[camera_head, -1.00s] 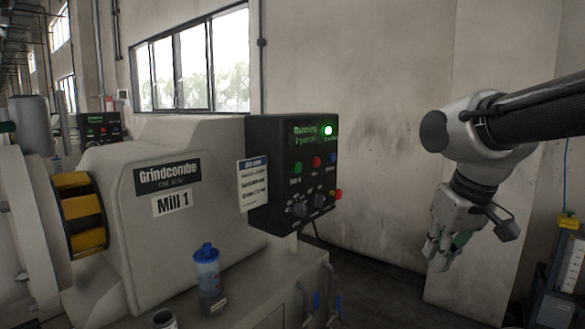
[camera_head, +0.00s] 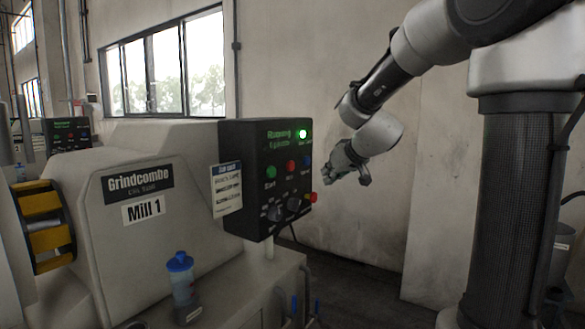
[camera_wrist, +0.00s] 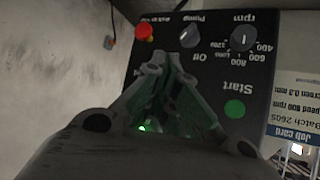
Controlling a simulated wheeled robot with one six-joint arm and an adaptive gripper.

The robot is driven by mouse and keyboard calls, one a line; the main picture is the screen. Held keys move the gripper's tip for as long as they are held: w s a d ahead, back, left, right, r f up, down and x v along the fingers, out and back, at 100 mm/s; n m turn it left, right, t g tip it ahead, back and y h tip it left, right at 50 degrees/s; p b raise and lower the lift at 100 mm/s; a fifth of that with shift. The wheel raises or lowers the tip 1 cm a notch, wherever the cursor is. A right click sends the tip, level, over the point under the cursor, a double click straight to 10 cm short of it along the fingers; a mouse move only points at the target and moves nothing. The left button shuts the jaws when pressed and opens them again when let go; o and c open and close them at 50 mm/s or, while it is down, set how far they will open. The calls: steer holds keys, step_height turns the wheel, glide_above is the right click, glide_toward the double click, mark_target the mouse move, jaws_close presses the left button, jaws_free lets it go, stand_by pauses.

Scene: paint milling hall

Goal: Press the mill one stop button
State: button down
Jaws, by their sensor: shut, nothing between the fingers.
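The black control panel of Mill 1 (camera_head: 250,150) faces right in the head view. Its green Start button (camera_head: 271,172), red round button (camera_head: 291,166) and blue button (camera_head: 306,160) sit in a row under a lit green lamp (camera_head: 303,134). My gripper (camera_head: 330,170) is just right of the panel, apart from it in that view. The wrist view shows the panel upside down, with the Start button (camera_wrist: 235,109) right of my gripper (camera_wrist: 174,62). The fingers are shut and empty. They hide the red round button there.
Two knobs, rpm (camera_wrist: 243,39) and Pump (camera_wrist: 190,37), and a red mushroom button on a yellow base (camera_head: 311,197) lie low on the panel. A job card (camera_head: 227,190) hangs at its left. A blue-capped bottle (camera_head: 181,275) stands on the ledge below.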

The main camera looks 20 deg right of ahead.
mark_target(291, 166)
steer(key=shift+d+n, duration=0.1)
steer(key=shift+n, duration=0.2)
steer(key=w+a, duration=0.5)
steer(key=w, duration=0.1)
steer(key=shift+w+a, duration=0.3)
steer(key=shift+w, duration=0.1)
steer(key=shift+w+a, duration=0.1)
stand_by(1.4)
steer(key=shift+w+a, duration=0.2)
steer(key=shift+w+a, duration=0.25)
steer(key=shift+w, duration=0.15)
stand_by(0.8)
steer(key=shift+s+d, duration=0.55)
steer(key=shift+s, duration=0.15)
